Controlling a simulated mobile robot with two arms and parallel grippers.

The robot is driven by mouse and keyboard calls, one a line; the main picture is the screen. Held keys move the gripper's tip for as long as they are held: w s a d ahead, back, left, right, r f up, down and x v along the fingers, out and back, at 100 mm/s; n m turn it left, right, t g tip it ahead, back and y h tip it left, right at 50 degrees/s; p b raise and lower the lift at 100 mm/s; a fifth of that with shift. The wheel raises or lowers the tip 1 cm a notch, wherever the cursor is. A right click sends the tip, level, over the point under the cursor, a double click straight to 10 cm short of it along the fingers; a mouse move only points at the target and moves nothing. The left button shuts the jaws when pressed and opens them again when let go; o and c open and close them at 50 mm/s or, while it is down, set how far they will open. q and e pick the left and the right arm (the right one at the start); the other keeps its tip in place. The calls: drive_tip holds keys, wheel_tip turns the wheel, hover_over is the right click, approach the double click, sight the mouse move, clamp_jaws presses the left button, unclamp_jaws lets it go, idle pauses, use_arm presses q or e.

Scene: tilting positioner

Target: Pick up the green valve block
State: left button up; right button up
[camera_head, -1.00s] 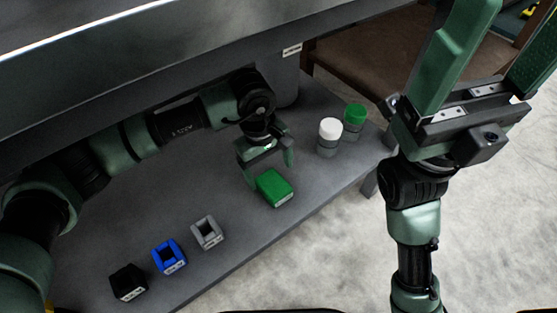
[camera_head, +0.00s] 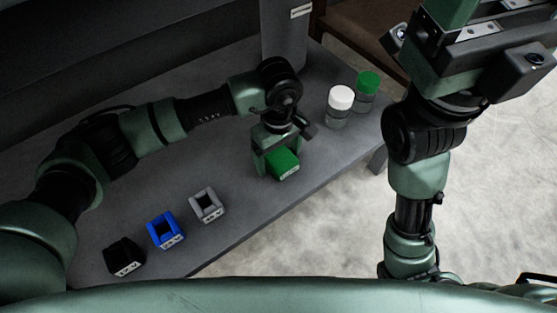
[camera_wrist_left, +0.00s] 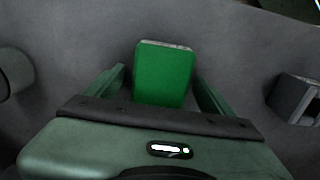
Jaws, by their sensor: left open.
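The green valve block (camera_head: 283,163) lies on the grey bench top. My left gripper (camera_head: 277,160) is over it in the head view, open, with a finger on either side. The left wrist view shows the green block (camera_wrist_left: 164,75) between the two open fingers (camera_wrist_left: 160,82), its far part reaching beyond the fingertips. Whether the fingers touch it I cannot tell. My right gripper (camera_head: 480,35) is raised at the top right, far from the block and partly cut off. Its visible finger sits at the rail's left end and the rail's middle is bare.
Black (camera_head: 124,257), blue (camera_head: 166,231) and grey (camera_head: 207,205) blocks stand in a row to the left of the green block. A white-capped jar (camera_head: 339,105) and a green-capped jar (camera_head: 366,92) stand to the right. The bench's front edge is close.

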use_arm(q)
drive_tip(key=shift+r, duration=0.1)
clamp_jaws()
